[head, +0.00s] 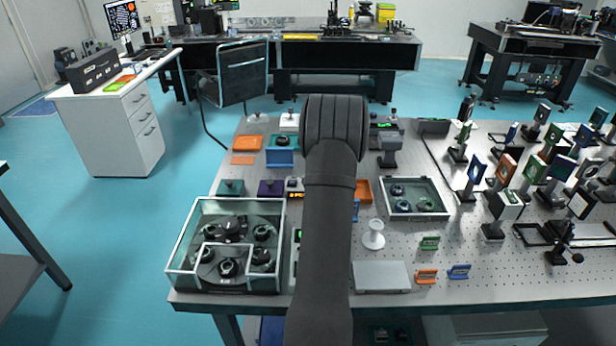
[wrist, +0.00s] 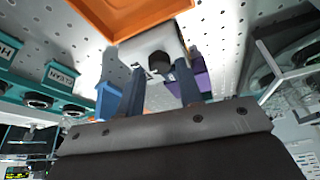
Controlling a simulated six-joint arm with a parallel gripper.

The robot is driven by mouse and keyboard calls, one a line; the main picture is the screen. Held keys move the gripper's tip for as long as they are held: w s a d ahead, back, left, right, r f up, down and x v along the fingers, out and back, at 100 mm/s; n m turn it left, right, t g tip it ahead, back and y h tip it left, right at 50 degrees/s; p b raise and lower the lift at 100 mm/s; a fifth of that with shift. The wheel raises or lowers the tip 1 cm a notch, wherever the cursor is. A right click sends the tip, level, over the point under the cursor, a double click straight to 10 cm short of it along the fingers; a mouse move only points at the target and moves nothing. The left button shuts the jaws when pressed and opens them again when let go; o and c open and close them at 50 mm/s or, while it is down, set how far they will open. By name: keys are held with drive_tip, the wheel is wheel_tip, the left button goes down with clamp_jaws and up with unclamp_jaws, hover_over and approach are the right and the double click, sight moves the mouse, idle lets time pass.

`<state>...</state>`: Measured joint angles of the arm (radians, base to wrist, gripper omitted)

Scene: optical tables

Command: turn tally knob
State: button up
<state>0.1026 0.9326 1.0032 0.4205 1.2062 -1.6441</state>
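In the wrist view, a pale box (wrist: 150,42) carries a round black knob (wrist: 160,63) on the side facing me. My gripper (wrist: 158,82) points at it with its two blue-grey fingers apart, one to each side of the knob in the picture. I see a gap between the knob and each finger, and nothing is held. In the head view my arm hides the gripper and the knob. A small box with lit orange digits (head: 295,184) shows just left of my arm there; I cannot tell for sure that it is the same box.
An orange tray (wrist: 128,14) lies close by the pale box. A purple block (wrist: 201,78), a blue block (wrist: 108,100) and teal labelled boxes (wrist: 62,80) stand around it. In the head view a glass-walled case (head: 180,262) stands front left, and optics mounts (head: 507,205) crowd the right.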

drive_tip(key=v, duration=1.6)
drive_tip(key=shift+a, duration=0.15)
drive_tip(key=x, duration=1.7)
drive_tip(key=shift+f, duration=0.2)
drive_tip(key=shift+f, duration=0.15)
drive_tip(key=shift+s+r+m+t, duration=0.15)
drive_tip(key=shift+m+t, duration=0.25)
drive_tip(key=shift+m, duration=0.7)
drive_tip(key=m+t+h, duration=0.1)
drive_tip(key=m, duration=0.5)
drive_tip(key=shift+a+t+h, duration=0.1)
drive_tip(key=shift+t+h, duration=0.3)
drive_tip(key=m+h, duration=0.1)
drive_tip(key=m, duration=0.3)
drive_tip(key=shift+s+a+t, duration=0.1)
drive_tip(key=shift+t, duration=0.3)
drive_tip(key=shift+a+m+h, duration=0.1)
drive_tip(key=shift+m+h, duration=1)
drive_tip(key=shift+m, duration=1.2)
